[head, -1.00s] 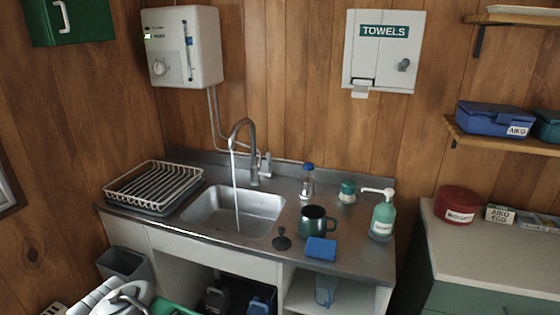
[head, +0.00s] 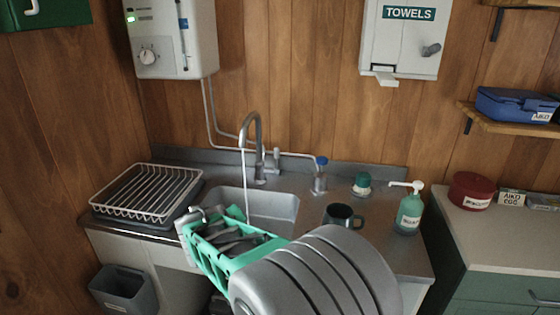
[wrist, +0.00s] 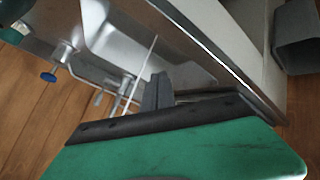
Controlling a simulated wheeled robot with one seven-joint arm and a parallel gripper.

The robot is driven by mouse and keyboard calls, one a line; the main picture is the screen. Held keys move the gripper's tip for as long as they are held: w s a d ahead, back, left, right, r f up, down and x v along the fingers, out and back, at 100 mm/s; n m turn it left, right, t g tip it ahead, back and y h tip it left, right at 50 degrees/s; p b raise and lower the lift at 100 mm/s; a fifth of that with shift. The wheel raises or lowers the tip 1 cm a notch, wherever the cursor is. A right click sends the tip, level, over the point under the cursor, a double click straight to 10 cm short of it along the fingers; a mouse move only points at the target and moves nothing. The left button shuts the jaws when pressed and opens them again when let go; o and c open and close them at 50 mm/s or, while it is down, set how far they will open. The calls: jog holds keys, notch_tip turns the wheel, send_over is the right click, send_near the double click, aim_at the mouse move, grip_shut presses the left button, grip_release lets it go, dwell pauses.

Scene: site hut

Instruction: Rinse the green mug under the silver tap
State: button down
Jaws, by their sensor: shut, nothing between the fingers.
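The green mug (head: 343,217) stands upright on the steel counter, right of the basin; my arm hides its lower part. The silver tap (head: 253,128) rises behind the basin, and a thin stream of water runs from it into the basin (head: 283,205). The tap (wrist: 127,88) and its stream also show in the wrist view. My gripper (head: 195,213) is over the front left of the basin, well left of the mug. Its fingers (wrist: 158,90) are together and empty.
A dish rack (head: 145,192) stands left of the basin. A soap pump bottle (head: 409,213), a green-lidded jar (head: 362,184) and a blue-capped item (head: 320,175) stand on the right and back of the counter. A grey bin (head: 123,289) is below left. The front right counter is behind my arm.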

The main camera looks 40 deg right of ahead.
jog(key=w+d+n+t+h, duration=0.1)
jog(key=w+d+n+h, duration=0.15)
jog(key=d, duration=0.55)
jog(key=w+d+n+t+h, duration=0.1)
jog(key=w+d+h, duration=0.3)
jog(key=d, duration=0.3)
jog(key=n+t+h, duration=0.2)
jog(key=n+h, duration=0.1)
jog(key=n, duration=0.1)
send_near(276, 155)
jog(key=shift+t, duration=0.3)
jog(key=p+x, duration=0.3)
jog(key=x, duration=0.4)
jog(key=shift+s+f, duration=0.1)
